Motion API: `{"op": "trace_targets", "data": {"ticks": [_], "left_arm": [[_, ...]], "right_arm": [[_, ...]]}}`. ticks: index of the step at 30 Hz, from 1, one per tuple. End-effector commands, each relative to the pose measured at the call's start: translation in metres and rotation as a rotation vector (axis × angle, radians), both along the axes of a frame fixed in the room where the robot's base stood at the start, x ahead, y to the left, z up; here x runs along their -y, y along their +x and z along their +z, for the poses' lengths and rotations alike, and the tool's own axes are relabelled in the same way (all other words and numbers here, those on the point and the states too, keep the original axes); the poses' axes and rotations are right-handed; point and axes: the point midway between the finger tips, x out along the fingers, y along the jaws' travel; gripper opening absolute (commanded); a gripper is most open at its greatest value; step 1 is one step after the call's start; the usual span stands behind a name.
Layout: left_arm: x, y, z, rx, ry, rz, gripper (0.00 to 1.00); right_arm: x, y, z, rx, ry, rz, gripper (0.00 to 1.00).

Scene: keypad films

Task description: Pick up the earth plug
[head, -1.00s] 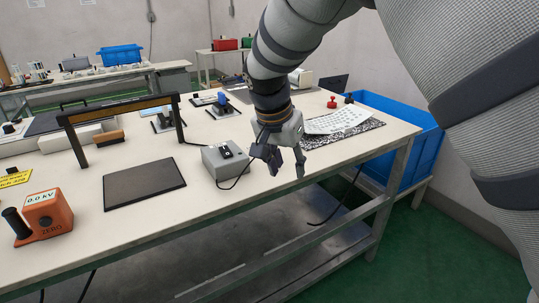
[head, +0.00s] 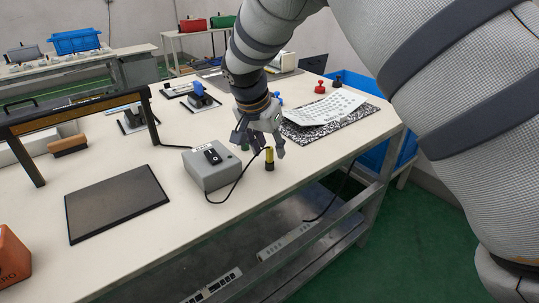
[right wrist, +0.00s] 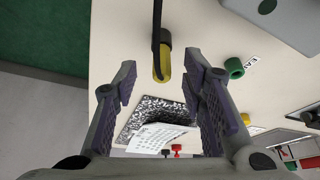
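The earth plug (head: 269,160), a small yellow and dark piece with a black cable, stands near the table's front edge beside the grey box (head: 213,168). My right gripper (head: 259,147) is open, with its fingers just above and around the plug's line. In the right wrist view the plug (right wrist: 163,62) shows between the open fingertips (right wrist: 157,82), a little beyond them; I cannot tell whether they touch it. A green socket (right wrist: 235,67) with a partly readable label sits to its right. My left gripper is not in view.
A printed sheet (head: 330,112) lies on a speckled mat (head: 318,138) right of the gripper. A blue crate (head: 400,154) is beyond the table's right end.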

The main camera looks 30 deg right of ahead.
Motion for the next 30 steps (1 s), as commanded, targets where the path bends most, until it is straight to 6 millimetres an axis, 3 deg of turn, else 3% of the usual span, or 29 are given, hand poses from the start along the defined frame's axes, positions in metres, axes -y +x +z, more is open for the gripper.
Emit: {"op": "trace_targets", "data": {"ticks": [3,8,13,14,25,30], "left_arm": [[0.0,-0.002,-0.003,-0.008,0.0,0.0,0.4],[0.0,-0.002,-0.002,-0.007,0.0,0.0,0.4],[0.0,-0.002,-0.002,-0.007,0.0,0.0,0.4],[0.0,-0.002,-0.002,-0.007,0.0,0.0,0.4],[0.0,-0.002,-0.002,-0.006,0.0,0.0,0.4],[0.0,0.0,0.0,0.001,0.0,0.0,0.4]], "right_arm": [[0.006,0.003,-0.018,-0.003,0.001,0.0,0.38],[0.006,0.004,-0.017,0.002,0.0,0.001,0.38],[0.006,0.004,-0.017,0.002,0.0,0.001,0.02],[0.006,0.004,-0.017,0.001,0.0,0.0,0.0],[0.006,0.004,-0.013,0.003,-0.001,0.001,0.0],[0.006,0.005,0.014,0.007,-0.001,0.001,0.0]]}}
